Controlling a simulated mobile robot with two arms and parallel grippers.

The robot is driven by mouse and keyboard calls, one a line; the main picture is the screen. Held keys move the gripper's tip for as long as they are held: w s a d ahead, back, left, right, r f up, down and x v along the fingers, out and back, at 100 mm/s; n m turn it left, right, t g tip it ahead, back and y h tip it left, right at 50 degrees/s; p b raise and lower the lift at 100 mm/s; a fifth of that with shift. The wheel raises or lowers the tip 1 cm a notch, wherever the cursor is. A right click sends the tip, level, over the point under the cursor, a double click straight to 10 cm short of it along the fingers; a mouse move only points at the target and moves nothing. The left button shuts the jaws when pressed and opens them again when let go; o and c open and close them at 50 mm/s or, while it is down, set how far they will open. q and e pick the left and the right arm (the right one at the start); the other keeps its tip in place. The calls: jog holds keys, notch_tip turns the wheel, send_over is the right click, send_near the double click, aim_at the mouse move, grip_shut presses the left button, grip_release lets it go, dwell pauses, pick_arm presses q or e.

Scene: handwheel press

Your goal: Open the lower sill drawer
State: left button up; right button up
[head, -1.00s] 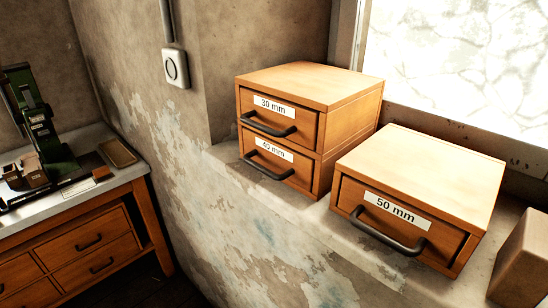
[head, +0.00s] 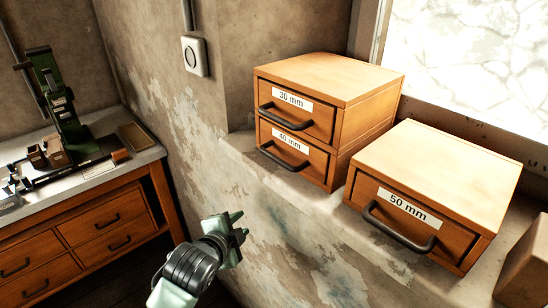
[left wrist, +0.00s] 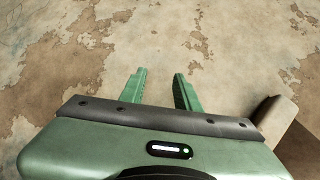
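On the window sill stands a stack of two wooden drawers. The upper drawer (head: 296,108) is labelled 30 mm. The lower sill drawer (head: 292,150) is labelled 40 mm, is shut, and has a dark bar handle (head: 283,157). My left gripper (head: 240,224) is below and to the left of the lower drawer, in front of the peeling wall, apart from the handle. In the left wrist view its two green fingers (left wrist: 160,88) are spread with nothing between them, and bare wall shows beyond them. My right gripper is not in view.
A 50 mm drawer box (head: 405,215) stands to the right on the sill (head: 325,199), with a wooden block (head: 524,264) beyond it. A workbench (head: 95,235) with a green press (head: 64,115) stands at left. A wall switch (head: 194,56) is above.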

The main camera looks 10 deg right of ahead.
pick_arm(q)
jog(key=s+d+r+m, duration=0.1)
jog(key=r, duration=0.4)
jog(key=s+d+r+m+t+h, duration=0.1)
jog(key=s+r, duration=0.1)
jog(key=r, duration=0.3)
jog(key=s+d+r+m+h, duration=0.1)
jog(key=r+m, duration=0.1)
jog(key=r, duration=0.3)
jog(key=shift+s+d+r+t, duration=0.2)
jog(key=shift+s+r+t, duration=0.05)
jog(key=shift+s+t, duration=0.15)
jog(key=m+h, duration=0.2)
jog(key=m, duration=0.2)
send_near(276, 161)
jog(key=d, duration=0.1)
jog(key=shift+t, duration=0.4)
jog(key=x, duration=0.2)
jog(key=p+x, duration=0.1)
jog(key=x, duration=0.5)
jog(key=shift+w+a+f+p, duration=0.15)
jog(key=shift+w+f+p, duration=0.15)
jog(key=shift+f, duration=0.05)
grip_shut()
